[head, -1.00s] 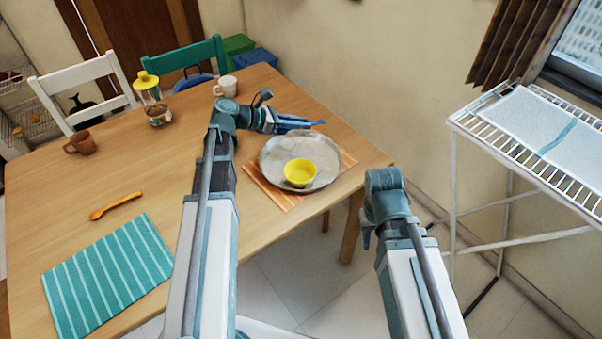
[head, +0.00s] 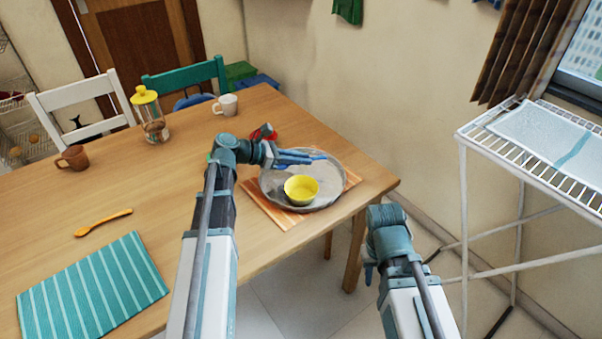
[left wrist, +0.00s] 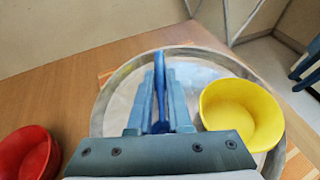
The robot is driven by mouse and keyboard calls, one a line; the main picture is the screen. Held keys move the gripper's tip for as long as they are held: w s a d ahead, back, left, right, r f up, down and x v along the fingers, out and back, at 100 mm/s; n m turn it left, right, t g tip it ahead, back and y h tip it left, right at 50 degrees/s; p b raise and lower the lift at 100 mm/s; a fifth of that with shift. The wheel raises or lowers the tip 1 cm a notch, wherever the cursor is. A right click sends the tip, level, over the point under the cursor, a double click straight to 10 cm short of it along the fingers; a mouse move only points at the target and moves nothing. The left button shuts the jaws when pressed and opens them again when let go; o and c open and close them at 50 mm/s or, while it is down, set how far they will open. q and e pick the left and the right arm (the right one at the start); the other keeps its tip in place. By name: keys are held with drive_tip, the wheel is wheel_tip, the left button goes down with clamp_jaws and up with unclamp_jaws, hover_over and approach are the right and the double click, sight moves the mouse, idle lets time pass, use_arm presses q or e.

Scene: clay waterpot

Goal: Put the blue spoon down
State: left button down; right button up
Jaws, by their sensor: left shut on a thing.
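My left gripper (head: 300,157) is shut on the blue spoon (left wrist: 160,72), over the far-left part of the round grey tray (head: 328,200). In the left wrist view the spoon lies lengthwise between the fingers (left wrist: 160,100) and points away, reaching toward the tray's far rim (left wrist: 125,72). I cannot tell whether the spoon touches the tray. A yellow bowl (head: 300,191) stands on the tray, right of the fingers in the left wrist view (left wrist: 240,112). My right gripper (head: 369,274) hangs low beyond the table's right edge, mostly hidden behind its arm.
A red bowl (left wrist: 25,155) stands left of the tray. The tray rests on an orange striped mat (head: 262,208). An orange spoon (head: 103,222), a teal striped mat (head: 92,285), a brown mug (head: 73,158), a jar (head: 150,115) and a white mug (head: 226,105) are on the table (head: 140,190).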

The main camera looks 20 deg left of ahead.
sight(301, 168)
use_arm(q)
drive_tip(key=shift+f+b, duration=1.95)
drive_tip(key=shift+r, duration=0.15)
drive_tip(key=c, duration=1.3)
unclamp_jaws()
drive_tip(key=shift+f, duration=0.2)
drive_tip(key=o, duration=0.5)
drive_tip(key=shift+c, duration=0.2)
